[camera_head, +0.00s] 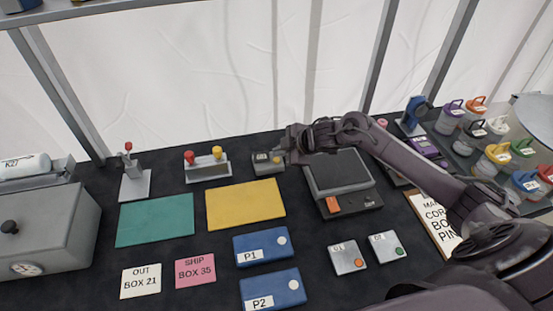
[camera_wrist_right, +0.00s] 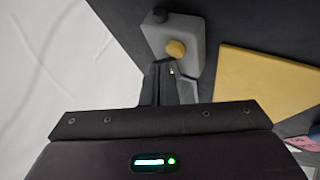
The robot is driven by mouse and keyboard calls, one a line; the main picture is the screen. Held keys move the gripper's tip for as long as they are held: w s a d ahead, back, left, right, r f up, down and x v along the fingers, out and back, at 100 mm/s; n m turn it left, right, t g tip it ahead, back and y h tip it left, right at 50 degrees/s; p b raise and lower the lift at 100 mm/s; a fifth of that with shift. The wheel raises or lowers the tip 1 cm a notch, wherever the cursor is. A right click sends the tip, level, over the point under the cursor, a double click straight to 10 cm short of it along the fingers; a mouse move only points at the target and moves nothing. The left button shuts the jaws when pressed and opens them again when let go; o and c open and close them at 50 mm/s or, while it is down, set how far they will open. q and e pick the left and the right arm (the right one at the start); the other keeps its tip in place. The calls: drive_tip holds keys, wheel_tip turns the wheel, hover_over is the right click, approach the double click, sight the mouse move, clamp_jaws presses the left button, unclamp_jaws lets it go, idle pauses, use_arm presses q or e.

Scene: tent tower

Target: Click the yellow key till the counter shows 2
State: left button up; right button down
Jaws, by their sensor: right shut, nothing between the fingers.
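A small grey counter box (camera_head: 262,170) stands at the back middle of the table, behind the yellow mat. Its small dark display is too small to read in the head view. My right gripper (camera_head: 283,153) is at the right side of the box. In the right wrist view its closed fingers (camera_wrist_right: 170,70) end just short of the yellow key in the picture; I cannot tell whether they touch it. My left gripper is not in view.
A stand with a red and a yellow knob (camera_head: 207,174) is left of the box. The yellow mat (camera_head: 245,205) lies in front, the green mat (camera_head: 155,220) further left. A dark-screened device (camera_head: 338,172) stands right, under my arm. Lidded jars (camera_head: 495,155) are far right.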

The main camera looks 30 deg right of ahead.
drive_tip(key=shift+f, duration=0.4)
drive_tip(key=shift+f+b, duration=0.45)
drive_tip(key=shift+f, duration=0.1)
idle(0.7)
drive_tip(key=shift+r, duration=0.15)
drive_tip(key=shift+r+p, duration=0.8)
drive_tip(key=shift+p, duration=0.1)
wheel_tip(320, 180, up, 5)
drive_tip(key=p, duration=0.4)
drive_tip(key=shift+p, duration=0.3)
idle(0.4)
